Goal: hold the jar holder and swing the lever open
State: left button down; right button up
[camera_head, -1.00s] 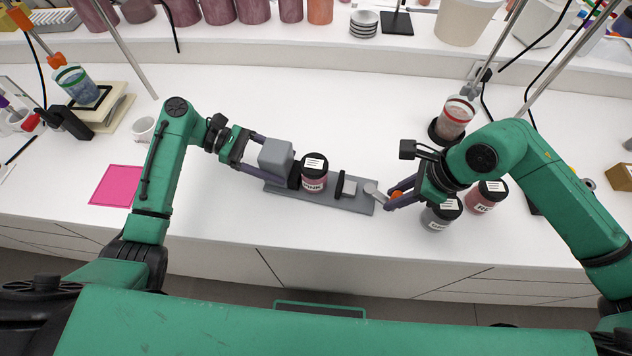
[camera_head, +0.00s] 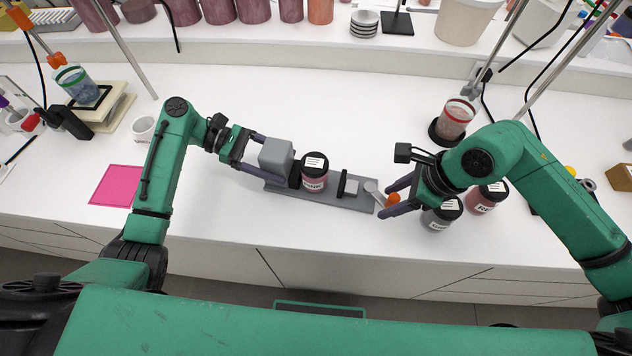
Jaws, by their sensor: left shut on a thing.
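The jar holder (camera_head: 352,204) is a long grey plate on the white bench, with a grey block (camera_head: 276,155) at its left end. A dark-lidded pink jar (camera_head: 314,180) stands on it, between a black pad and a small clamp piece (camera_head: 349,187). My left gripper (camera_head: 268,156) is shut on the grey block. The lever (camera_head: 373,188) is at the holder's right end and points right, tipped by an orange knob (camera_head: 393,198). My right gripper (camera_head: 392,196) is open, with its fingers apart on either side of the knob. Whether they touch it I cannot tell.
A grey jar (camera_head: 437,218) and a red jar (camera_head: 485,200) stand close under my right arm. A glass with a red band (camera_head: 455,118) stands behind. A pink square (camera_head: 117,185) lies at left. The bench behind the holder is clear.

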pick_arm(q)
jog(key=shift+f, duration=0.1)
grip_release()
pick_arm(e)
jog(key=v, duration=1.2)
pick_arm(q)
jog(key=shift+w+a, duration=0.1)
jog(key=v, duration=1.2)
